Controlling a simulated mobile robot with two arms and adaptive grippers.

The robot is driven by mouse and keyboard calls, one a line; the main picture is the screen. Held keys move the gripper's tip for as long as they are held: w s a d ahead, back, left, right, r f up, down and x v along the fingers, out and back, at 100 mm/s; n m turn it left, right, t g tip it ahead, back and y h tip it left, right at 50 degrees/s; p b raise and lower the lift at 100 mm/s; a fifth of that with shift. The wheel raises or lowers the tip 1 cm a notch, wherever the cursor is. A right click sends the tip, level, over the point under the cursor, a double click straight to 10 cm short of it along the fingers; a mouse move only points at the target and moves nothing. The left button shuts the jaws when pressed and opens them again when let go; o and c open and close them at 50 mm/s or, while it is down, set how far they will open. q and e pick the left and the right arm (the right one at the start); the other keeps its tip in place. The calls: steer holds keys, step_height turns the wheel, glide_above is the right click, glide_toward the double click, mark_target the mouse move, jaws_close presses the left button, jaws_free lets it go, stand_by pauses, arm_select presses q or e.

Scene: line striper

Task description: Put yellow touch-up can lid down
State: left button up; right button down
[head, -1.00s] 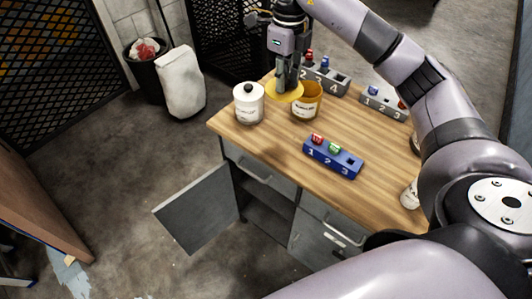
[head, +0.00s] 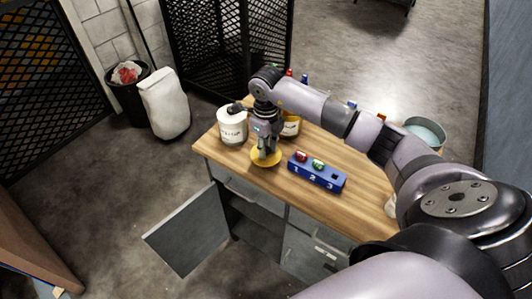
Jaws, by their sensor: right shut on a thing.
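The yellow lid (head: 267,159) is a flat round disc over the wooden worktop, left of the blue numbered block. My right gripper (head: 266,150) points down and is shut on the lid. The lid is at or just above the worktop near its front edge; I cannot tell whether it touches. The yellow can (head: 291,127) stands behind my right gripper, partly hidden by the arm. My left gripper is not in view.
A white labelled jar (head: 232,126) stands on the left of the worktop (head: 360,207). The blue block (head: 317,172) holds a red and a green piece. A cabinet door (head: 188,230) hangs open below. A grey round container (head: 425,131) shows at the right.

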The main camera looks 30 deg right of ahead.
step_height(320, 180, down, 3)
steer(key=shift+s+f+p, duration=0.1)
steer(key=shift+f+p, duration=0.1)
steer(key=shift+p, duration=0.1)
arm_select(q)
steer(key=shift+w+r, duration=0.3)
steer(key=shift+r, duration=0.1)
arm_select(e)
steer(key=shift+f, duration=0.1)
steer(key=shift+f, duration=0.15)
steer(key=c, duration=1.4)
jaws_free()
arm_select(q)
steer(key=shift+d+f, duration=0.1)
arm_select(e)
steer(key=shift+o, duration=0.2)
